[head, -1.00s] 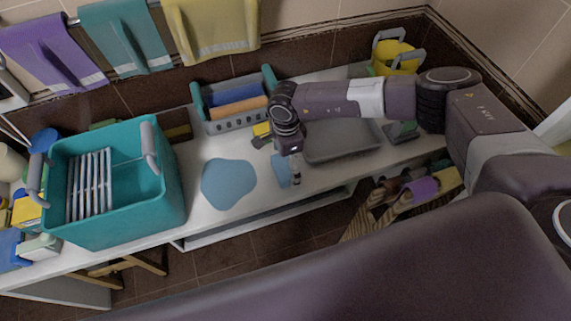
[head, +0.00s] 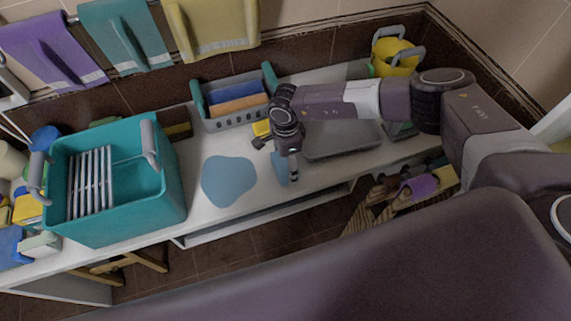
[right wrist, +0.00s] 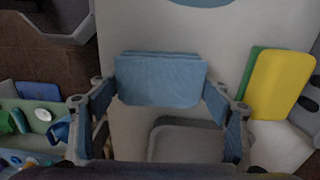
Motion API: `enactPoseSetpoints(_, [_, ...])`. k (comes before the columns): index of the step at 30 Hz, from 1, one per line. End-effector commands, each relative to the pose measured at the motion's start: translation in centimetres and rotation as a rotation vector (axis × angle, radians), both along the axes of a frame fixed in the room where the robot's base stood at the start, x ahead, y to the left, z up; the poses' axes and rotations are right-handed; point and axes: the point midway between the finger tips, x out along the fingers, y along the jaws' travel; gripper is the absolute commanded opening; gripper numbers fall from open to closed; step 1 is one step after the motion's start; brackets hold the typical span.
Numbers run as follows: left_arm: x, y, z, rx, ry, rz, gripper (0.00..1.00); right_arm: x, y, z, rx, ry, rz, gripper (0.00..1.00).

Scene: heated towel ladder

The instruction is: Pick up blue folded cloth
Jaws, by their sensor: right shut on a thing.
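The blue folded cloth (head: 280,168) is at the front part of the white counter, right of a flat blue mat. My right gripper (head: 291,170) reaches down over it and partly hides it in the head view. In the right wrist view the cloth (right wrist: 160,80) shows as a stack of layers between the two fingers of my right gripper (right wrist: 159,94). The fingers are closed against its left and right edges. Whether the cloth is off the counter cannot be told. My left gripper is not in view.
A grey tray (head: 343,141) lies just right of the gripper. A yellow sponge (right wrist: 281,84) with a green layer is close by. A grey basket (head: 236,122), a teal bin (head: 115,217) and a yellow bucket (head: 393,55) stand on the counter. The blue mat (head: 228,181) lies left.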

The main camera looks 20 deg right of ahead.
Motion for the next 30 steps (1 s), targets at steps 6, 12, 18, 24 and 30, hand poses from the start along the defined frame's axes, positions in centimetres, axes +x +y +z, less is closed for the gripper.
enactPoseSetpoints(6, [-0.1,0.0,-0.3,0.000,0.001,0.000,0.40,0.1,0.0,0.9,0.001,-0.001,-0.001,0.47])
enactPoseSetpoints(12, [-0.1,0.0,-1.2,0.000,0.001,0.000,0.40,0.2,0.0,4.5,0.002,-0.006,0.001,0.47])
enactPoseSetpoints(18, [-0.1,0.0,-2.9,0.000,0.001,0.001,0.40,0.2,0.0,10.4,0.002,-0.008,0.001,0.47])
enactPoseSetpoints(24, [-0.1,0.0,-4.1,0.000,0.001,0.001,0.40,0.1,0.0,15.6,0.001,-0.005,0.001,0.47])
enactPoseSetpoints(30, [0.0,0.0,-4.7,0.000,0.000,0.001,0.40,0.1,0.0,18.9,0.000,-0.003,0.000,0.47])
